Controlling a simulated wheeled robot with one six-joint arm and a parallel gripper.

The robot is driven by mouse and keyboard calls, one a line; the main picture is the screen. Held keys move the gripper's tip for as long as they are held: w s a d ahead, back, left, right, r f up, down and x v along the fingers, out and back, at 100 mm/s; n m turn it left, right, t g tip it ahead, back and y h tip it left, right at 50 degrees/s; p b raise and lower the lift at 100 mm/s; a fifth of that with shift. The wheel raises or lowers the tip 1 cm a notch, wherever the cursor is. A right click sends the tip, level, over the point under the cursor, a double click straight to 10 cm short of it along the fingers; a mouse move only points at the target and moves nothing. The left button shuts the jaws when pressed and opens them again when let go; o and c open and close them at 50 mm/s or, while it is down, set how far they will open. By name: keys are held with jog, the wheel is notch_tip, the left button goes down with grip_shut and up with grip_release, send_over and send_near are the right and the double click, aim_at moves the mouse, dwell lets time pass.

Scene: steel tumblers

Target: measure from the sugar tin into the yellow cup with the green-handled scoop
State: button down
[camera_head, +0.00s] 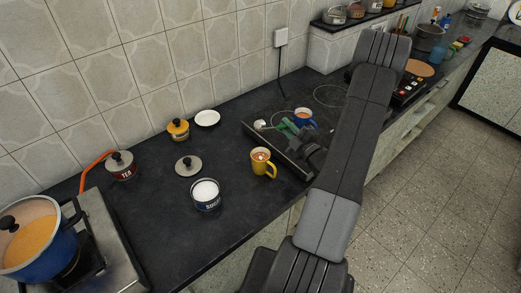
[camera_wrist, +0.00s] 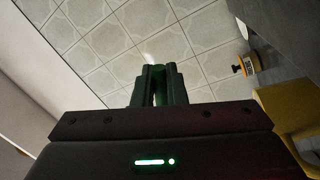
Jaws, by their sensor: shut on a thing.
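My gripper (camera_head: 303,139) is shut on the green handle of the scoop (camera_head: 287,127), above the dark hob at the right of the counter. The scoop's pale bowl (camera_head: 260,125) points left; whether it holds sugar is unclear. The wrist view shows the fingers (camera_wrist: 158,88) closed around the green handle. The yellow cup (camera_head: 261,161) stands upright on the counter below and left of my gripper, with brown contents; part of it shows in the wrist view (camera_wrist: 292,112). The sugar tin (camera_head: 206,196) stands open, full of white sugar, left of the cup and apart from it.
A loose lid (camera_head: 188,166) lies behind the sugar tin. A tea tin (camera_head: 121,167), a yellow-lidded jar (camera_head: 178,129) and a white saucer (camera_head: 207,118) stand near the wall. A blue cup (camera_head: 305,117) is behind my gripper. A blue pot (camera_head: 38,238) sits on a stove at left.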

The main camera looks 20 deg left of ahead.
jog(key=shift+s+r+m+p, duration=0.1)
jog(key=shift+r+m+p, duration=0.15)
jog(key=shift+m+p, duration=0.2)
dwell(1.3)
